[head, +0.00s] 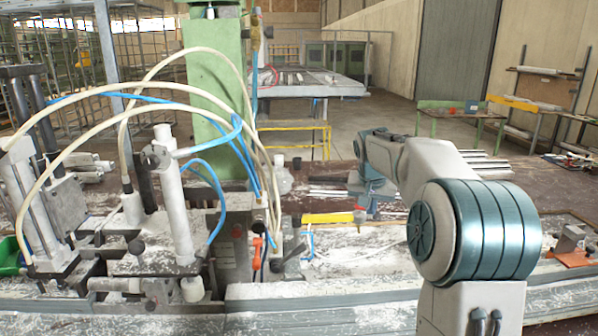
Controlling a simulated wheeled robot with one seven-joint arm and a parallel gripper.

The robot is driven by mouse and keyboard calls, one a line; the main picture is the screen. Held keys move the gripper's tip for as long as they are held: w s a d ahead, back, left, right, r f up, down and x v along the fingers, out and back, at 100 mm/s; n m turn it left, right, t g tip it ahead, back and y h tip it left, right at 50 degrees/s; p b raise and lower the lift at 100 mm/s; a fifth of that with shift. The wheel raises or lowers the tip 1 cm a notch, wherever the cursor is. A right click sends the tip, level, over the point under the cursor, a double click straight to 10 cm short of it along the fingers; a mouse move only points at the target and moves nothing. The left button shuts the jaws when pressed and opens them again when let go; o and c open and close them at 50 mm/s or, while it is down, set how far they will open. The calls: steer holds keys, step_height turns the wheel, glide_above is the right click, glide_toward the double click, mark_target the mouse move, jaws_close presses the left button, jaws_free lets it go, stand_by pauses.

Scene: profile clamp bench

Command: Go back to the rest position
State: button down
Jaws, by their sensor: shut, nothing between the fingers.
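My arm reaches in from the right of the head view and bends down at its far end. My gripper (373,208) points down at the far end of the arm, over the bench, small and partly hard to make out. It is shut and holds nothing. The profile clamp machine (180,215) stands at the left, with pale cylinders, cream and blue hoses and a green column (215,95). My gripper is to the right of the machine and apart from it.
Metal profiles (485,163) lie on the brown bench behind my arm. A clamp on an orange base (571,248) sits at the right. A grey rail (330,296) runs along the front.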

steer(key=s+a+n, duration=0.1)
steer(key=s+a, duration=0.2)
steer(key=s, duration=0.5)
steer(key=s+a+n, duration=0.1)
steer(key=s+a, duration=0.3)
steer(key=s, duration=0.5)
steer(key=s+a+f+n+y, duration=0.1)
steer(key=s+f, duration=0.3)
steer(key=s, duration=0.5)
steer(key=s+a+f+n+g+y, duration=0.1)
steer(key=s+f, duration=0.3)
steer(key=s, duration=0.6)
steer(key=shift+s+a+n, duration=0.25)
steer(key=shift+a+n, duration=0.15)
steer(key=shift+a, duration=0.1)
